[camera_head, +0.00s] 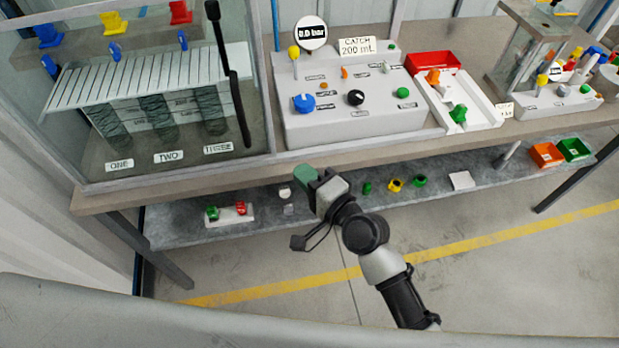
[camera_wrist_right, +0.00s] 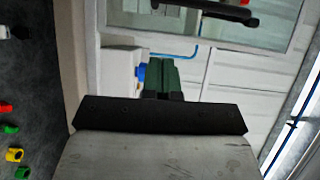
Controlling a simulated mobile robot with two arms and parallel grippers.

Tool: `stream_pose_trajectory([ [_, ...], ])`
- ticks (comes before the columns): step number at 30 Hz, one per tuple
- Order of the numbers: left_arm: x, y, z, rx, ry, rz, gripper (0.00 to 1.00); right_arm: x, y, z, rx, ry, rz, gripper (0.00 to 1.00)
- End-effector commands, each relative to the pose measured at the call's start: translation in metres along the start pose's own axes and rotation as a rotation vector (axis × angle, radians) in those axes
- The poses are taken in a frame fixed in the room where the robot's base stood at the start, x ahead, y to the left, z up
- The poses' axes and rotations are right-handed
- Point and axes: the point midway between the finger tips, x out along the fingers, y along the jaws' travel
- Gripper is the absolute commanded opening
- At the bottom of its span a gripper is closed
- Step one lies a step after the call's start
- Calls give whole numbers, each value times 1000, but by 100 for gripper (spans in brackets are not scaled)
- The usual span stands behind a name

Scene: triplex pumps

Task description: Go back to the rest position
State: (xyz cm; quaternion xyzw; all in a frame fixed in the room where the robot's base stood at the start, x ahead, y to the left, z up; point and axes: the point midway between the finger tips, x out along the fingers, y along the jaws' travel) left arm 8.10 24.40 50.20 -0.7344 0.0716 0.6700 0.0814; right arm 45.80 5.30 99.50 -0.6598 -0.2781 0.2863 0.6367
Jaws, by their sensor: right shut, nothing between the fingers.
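My right arm comes in from the bottom right in the head view. Its right gripper (camera_head: 305,173) has green fingers and is held in front of the bench's front edge, above the lower shelf in the picture. The fingers are shut with nothing between them. In the right wrist view the green fingers (camera_wrist_right: 163,76) show close together beyond the dark gripper body, pointing toward the bench and wall. My left gripper is not in view.
The bench (camera_head: 330,150) carries a glass cabinet (camera_head: 165,100), a grey control panel (camera_head: 340,120) and a red-and-white tray (camera_head: 480,112). The lower shelf (camera_head: 330,205) holds several small coloured parts. Orange and green bins (camera_head: 547,155) stand at its right. The floor in front is clear.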

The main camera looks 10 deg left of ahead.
Motion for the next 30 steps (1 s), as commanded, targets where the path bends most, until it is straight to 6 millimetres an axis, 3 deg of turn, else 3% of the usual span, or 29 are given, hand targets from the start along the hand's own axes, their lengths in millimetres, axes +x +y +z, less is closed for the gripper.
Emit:
stream_pose_trajectory([
  [10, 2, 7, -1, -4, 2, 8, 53, -12, 2, 0, -3, 1, 4, 0],
  [14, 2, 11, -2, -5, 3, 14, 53, -14, 32, -7, -40, 25, 71, 0],
  [17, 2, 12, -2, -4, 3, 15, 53, -23, 87, -17, -115, 56, 194, 0],
  [19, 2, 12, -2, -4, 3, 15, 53, -37, 137, -24, -184, 73, 310, 0],
  [23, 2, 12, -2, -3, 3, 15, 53, -78, 229, -30, -323, 67, 534, 0],
  [26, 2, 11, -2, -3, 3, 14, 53, -121, 293, -27, -424, 28, 701, 0],
  [30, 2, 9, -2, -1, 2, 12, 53, -193, 372, -13, -551, -76, 921, 0],
])
